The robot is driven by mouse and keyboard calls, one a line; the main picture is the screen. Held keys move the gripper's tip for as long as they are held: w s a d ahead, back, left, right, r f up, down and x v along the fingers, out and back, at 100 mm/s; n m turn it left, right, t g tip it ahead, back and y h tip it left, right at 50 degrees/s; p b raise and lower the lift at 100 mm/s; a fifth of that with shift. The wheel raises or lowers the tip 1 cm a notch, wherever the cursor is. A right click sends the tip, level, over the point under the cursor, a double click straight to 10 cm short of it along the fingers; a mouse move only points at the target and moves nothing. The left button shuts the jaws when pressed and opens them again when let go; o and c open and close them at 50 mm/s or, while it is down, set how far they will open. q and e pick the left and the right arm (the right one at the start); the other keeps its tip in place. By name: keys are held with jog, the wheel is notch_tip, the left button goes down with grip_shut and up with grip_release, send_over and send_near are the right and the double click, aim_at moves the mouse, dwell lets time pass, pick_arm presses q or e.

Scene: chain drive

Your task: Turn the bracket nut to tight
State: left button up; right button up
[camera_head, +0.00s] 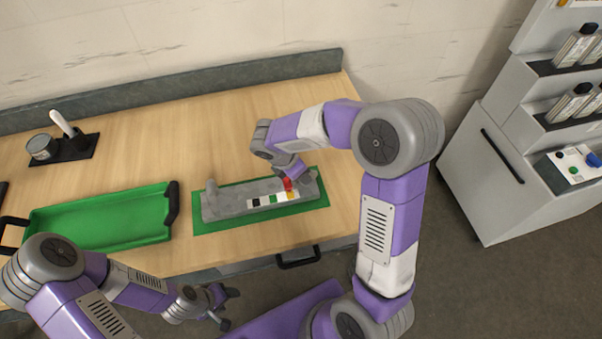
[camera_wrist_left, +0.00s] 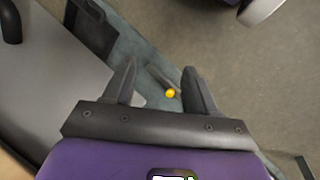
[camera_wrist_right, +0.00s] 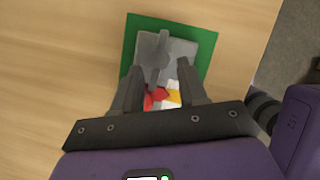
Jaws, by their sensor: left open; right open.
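A grey bracket block (camera_head: 228,204) lies on a green mat (camera_head: 318,204) on the wooden table. A red part (camera_head: 287,184), which looks like the nut or its pointer, sits near the block's right end beside a strip of black, white, green and yellow patches (camera_head: 272,199). My right gripper (camera_head: 292,180) is open above the block's right end. In the right wrist view the red part (camera_wrist_right: 156,97) shows between its fingers; contact cannot be told. My left gripper (camera_head: 227,308) is open and empty in front of the table edge.
A green tray (camera_head: 105,222) with dark handles stands left of the mat. A can (camera_head: 41,147) and a white-handled tool (camera_head: 63,124) stand on a dark base at the back left. The table behind the mat is clear. A grey shelf unit (camera_head: 480,170) stands at right.

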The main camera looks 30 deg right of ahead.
jog(key=shift+x, duration=0.9)
